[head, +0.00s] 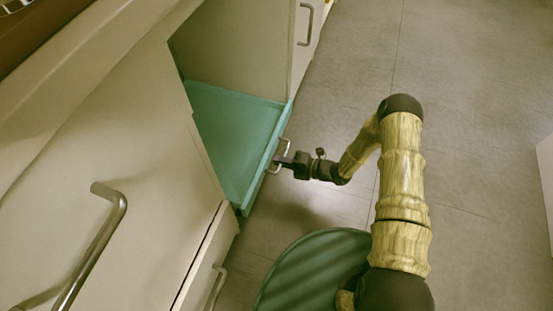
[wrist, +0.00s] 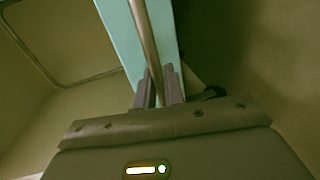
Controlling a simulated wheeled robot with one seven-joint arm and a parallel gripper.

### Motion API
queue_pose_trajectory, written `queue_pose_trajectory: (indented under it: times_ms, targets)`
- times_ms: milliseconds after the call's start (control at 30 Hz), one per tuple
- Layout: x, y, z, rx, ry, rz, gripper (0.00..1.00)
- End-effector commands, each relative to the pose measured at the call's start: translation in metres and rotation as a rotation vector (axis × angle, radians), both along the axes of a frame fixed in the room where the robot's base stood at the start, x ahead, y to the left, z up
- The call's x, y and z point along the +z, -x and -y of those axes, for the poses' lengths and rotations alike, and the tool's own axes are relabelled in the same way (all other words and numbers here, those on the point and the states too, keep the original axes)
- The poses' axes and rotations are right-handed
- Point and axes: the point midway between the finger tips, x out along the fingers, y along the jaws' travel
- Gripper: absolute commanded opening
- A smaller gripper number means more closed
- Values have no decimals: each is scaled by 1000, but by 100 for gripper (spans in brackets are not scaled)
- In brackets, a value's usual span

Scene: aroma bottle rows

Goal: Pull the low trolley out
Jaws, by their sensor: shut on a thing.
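The low trolley (head: 232,130) is a flat teal platform in an opening between pale cabinets, near the floor. Its front edge carries a metal bar handle (head: 285,146). In the wrist view the trolley's teal front (wrist: 120,30) and the handle (wrist: 145,35) run up from between the fingers. My gripper (head: 286,160) is at the handle, with its fingers on either side of the bar; in the wrist view the gripper (wrist: 160,88) is shut on it. The back of the trolley is hidden inside the opening.
A cabinet with a large bar handle (head: 100,235) stands at the left, with a lower drawer handle (head: 216,288) below. Another cabinet handle (head: 306,24) is at the top.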

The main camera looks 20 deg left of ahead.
Motion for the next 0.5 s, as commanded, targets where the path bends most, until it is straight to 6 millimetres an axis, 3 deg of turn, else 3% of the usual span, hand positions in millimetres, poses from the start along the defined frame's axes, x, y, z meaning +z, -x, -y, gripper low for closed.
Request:
queue_pose_trajectory:
  times_ms: [267,500]
  targets:
    - [3,3,62,-10,4,-1,0]
    - [2,9,141,-11,4,0,0]
